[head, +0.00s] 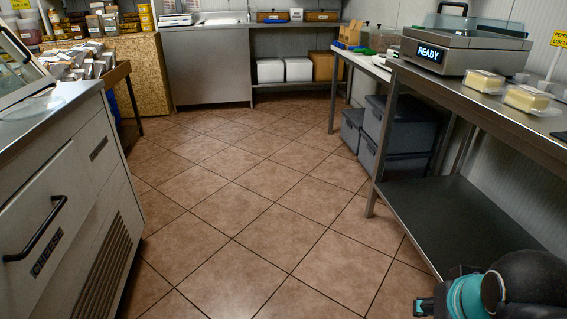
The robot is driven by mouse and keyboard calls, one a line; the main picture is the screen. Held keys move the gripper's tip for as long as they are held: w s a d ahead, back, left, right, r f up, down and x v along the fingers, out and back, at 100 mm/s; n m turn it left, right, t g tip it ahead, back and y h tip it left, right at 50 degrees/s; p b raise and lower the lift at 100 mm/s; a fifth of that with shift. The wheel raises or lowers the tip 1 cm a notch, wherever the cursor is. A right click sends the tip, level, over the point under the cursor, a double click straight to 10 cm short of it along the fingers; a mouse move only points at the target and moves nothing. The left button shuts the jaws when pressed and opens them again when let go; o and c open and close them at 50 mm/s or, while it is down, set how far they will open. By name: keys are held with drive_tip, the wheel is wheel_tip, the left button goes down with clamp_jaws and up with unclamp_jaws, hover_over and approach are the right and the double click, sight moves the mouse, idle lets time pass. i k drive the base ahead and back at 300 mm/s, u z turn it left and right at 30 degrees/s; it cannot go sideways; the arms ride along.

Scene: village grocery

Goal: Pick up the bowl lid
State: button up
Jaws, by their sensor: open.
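A pale, see-through round shape (32,108) lies flat on the steel counter top (70,100) at the left. It may be the bowl lid, but I cannot tell for sure. No bowl is clearly seen beside it. Part of my arm, teal and black, shows at the bottom right corner. My gripper is not visible in the head view.
The tiled floor (260,215) is clear between the left cabinet (65,215) and the right steel table (490,112). That table bears a vacuum sealer (465,50) reading READY and wrapped butter blocks (527,97). Grey bins (400,130) stand underneath, farther back.

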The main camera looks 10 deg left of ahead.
sight(32, 107)
drive_tip(key=u, duration=0.4)
drive_tip(key=k, duration=0.55)
drive_tip(key=u, duration=1.35)
drive_tip(key=i, duration=0.5)
drive_tip(key=u, duration=0.8)
drive_tip(key=i, duration=0.75)
drive_tip(key=u, duration=0.2)
